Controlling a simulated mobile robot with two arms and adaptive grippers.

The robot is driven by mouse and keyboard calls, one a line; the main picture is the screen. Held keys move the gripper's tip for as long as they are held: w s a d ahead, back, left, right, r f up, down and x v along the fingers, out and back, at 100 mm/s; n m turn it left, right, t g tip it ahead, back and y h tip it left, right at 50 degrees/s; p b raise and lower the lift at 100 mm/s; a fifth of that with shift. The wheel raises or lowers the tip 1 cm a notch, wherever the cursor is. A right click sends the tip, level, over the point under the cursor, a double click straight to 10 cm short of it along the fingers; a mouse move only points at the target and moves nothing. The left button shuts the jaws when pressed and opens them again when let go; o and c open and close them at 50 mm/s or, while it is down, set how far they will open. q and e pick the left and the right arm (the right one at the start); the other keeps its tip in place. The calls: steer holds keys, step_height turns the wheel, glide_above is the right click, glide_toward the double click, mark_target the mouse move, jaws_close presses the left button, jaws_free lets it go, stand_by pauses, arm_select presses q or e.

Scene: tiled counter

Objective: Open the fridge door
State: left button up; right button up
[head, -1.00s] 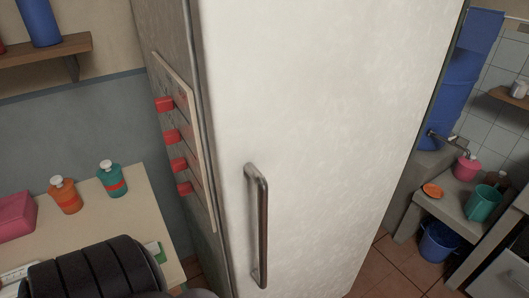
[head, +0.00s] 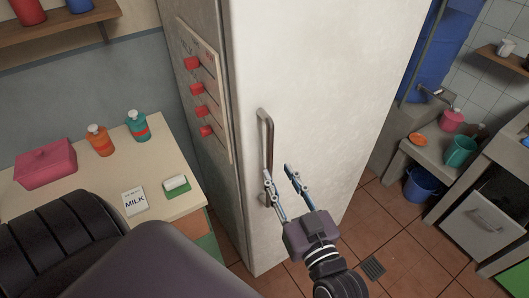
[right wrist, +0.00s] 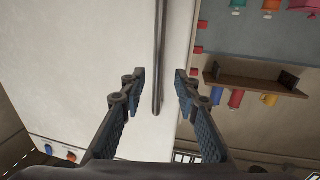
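The tall fridge has a white door (head: 315,75), which looks shut. A vertical metal bar handle (head: 266,135) runs near the door's left edge. My right gripper (head: 277,172) is open at the lower part of this handle, with one finger overlapping it in the head view. In the right wrist view, the handle (right wrist: 159,60) lies between the two spread fingers of the gripper (right wrist: 160,75), with gaps on both sides. Whether the bar is as deep as the fingertips is hard to tell. My left gripper is not in view.
Tiled floor (head: 400,225) lies clear before the door.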

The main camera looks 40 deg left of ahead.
mark_target(271, 158)
steer(key=p+x, duration=0.1)
steer(key=x, duration=0.5)
steer(key=shift+w, duration=0.15)
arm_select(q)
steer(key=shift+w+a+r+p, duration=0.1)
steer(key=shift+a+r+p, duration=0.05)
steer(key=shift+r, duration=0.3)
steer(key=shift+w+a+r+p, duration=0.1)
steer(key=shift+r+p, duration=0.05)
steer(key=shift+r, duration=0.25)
arm_select(e)
steer(key=shift+w+a+f, duration=0.15)
steer(key=shift+w+a, duration=0.3)
steer(key=shift+a, duration=0.1)
jaws_close()
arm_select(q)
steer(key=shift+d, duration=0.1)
